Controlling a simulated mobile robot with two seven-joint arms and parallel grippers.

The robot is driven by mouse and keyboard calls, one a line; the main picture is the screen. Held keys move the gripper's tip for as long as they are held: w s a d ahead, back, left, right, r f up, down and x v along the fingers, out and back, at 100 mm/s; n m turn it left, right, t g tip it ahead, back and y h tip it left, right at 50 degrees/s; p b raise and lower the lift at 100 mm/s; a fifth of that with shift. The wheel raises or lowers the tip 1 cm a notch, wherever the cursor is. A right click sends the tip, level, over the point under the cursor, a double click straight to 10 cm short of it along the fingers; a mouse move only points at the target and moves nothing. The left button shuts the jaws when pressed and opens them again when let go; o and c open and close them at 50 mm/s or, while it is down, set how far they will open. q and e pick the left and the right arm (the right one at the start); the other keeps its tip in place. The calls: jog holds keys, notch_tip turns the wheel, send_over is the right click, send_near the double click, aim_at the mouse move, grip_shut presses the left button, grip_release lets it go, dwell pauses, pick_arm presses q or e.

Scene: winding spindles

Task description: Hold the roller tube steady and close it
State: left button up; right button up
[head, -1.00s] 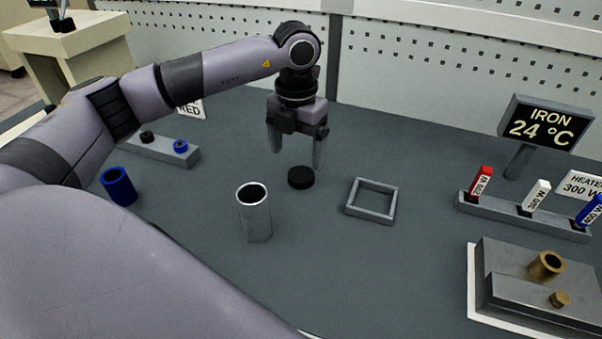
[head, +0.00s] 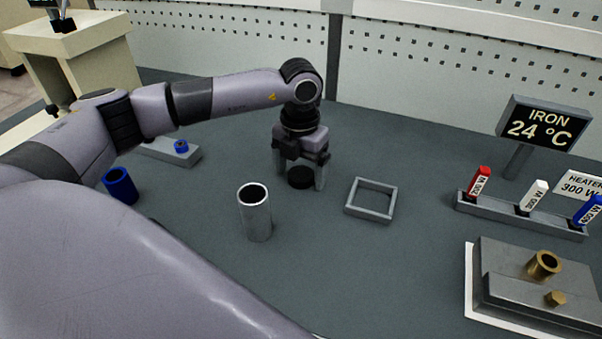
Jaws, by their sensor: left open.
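The roller tube, a silver open-topped cylinder (head: 256,218), stands upright on the table near the middle. Its dark opening faces up. A black round cap (head: 300,178) lies on the table behind and to the right of the tube. My left gripper (head: 301,182) points down over the cap with its fingers open, one on each side of it. I cannot tell whether the fingers touch the cap. My right gripper is not in view.
A square grey frame (head: 371,200) lies right of the cap. A blue cup (head: 120,186) stands at left. A grey rack (head: 520,214) with red, white and blue pieces, a display (head: 543,125) and a metal block with brass parts (head: 535,287) are at right.

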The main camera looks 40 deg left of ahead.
aim_at(300, 174)
pick_arm(q)
jog(key=shift+c, duration=0.4)
jog(key=c, duration=1)
jog(key=shift+c, duration=0.2)
notch_tip(300, 174, up, 20)
